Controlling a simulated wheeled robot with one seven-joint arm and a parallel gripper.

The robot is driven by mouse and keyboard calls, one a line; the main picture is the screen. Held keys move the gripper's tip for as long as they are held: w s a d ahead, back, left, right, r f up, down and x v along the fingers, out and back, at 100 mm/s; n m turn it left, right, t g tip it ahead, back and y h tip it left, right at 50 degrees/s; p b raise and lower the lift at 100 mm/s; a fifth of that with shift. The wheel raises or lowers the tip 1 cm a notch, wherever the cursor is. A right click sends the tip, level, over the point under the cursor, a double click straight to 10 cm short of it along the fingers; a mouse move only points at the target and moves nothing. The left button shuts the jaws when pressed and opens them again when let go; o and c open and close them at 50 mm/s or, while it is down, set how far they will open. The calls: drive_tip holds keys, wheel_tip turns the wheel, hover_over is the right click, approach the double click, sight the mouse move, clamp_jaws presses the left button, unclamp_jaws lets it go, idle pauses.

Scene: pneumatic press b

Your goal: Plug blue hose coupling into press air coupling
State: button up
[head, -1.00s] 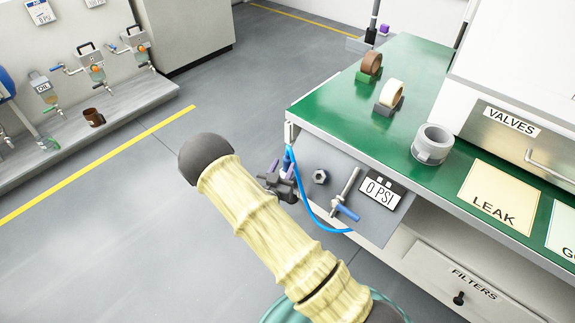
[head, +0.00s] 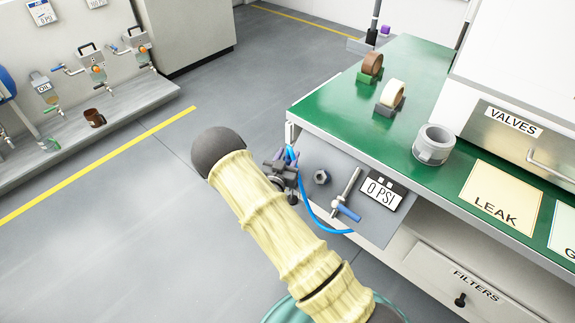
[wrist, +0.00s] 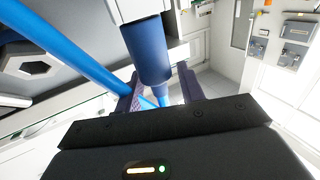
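The blue hose coupling (wrist: 148,50) is a blue cylinder hanging under a pale holder at the bench corner. In the head view its blue shows (head: 291,152), partly hidden by my gripper (head: 286,167). In the wrist view my gripper (wrist: 163,88) has its purple fingers apart, one on each side of the coupling's lower end. I cannot tell whether either finger touches it. The blue hose (head: 325,227) loops below the grey panel. A hexagonal fitting (head: 321,177), apparently the press air coupling, sits on that panel and shows in the wrist view (wrist: 36,68).
A lever valve with a blue handle (head: 346,212) and a 0 PSI gauge (head: 380,191) are right of the fitting. The green bench top (head: 335,112) holds tape rolls and a grey ring (head: 432,147). The floor left of the bench is clear.

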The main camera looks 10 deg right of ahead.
drive_tip(key=shift+d, duration=0.15)
drive_tip(key=c, duration=0.7)
wheel_tip(320, 180, up, 10)
drive_tip(key=shift+p, duration=1)
drive_tip(key=shift+r, duration=0.1)
drive_tip(key=shift+r+p, duration=1.8)
drive_tip(key=shift+r, duration=0.75)
drive_tip(key=shift+r, duration=0.1)
